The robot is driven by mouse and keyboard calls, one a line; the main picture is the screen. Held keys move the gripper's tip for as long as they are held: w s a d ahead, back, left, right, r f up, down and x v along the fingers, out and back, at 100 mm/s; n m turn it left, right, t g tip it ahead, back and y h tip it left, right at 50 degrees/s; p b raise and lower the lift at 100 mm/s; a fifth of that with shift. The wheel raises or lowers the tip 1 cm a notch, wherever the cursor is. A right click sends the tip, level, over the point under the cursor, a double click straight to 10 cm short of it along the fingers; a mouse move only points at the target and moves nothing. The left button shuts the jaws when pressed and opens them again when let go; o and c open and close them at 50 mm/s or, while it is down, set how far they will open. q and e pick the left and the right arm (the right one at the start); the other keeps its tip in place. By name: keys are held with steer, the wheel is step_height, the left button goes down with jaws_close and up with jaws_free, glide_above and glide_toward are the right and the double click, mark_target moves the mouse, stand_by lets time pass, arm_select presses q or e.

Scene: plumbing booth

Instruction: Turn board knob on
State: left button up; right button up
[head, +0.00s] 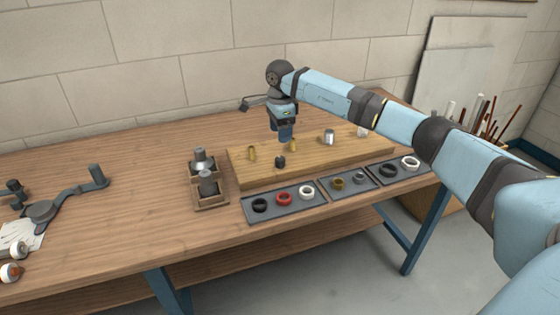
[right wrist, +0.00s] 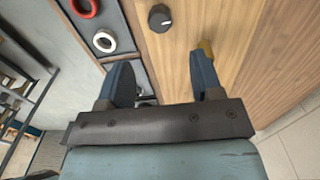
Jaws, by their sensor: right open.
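The board knob (head: 280,161) is a small black knob near the front edge of the wooden board (head: 345,157). In the right wrist view the knob (right wrist: 160,18) shows a white pointer mark on its top and lies beyond the fingertips. My right gripper (head: 286,137) is above the board, just behind the knob and apart from it. In the right wrist view its two blue fingers (right wrist: 160,68) stand open with nothing between them. A brass fitting (right wrist: 206,47) is close to the tip of the right-hand finger. My left gripper is not in view.
Another brass fitting (head: 252,153) and a grey metal fitting (head: 328,137) stand on the board. Dark trays (head: 290,211) with rings lie in front of it. A wooden holder (head: 222,201) with grey parts stands left. The table between holder and left-hand tools is clear.

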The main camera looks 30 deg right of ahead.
mark_target(280, 158)
step_height(280, 158, down, 11)
steer(key=shift+r, duration=0.2)
steer(key=c, duration=0.9)
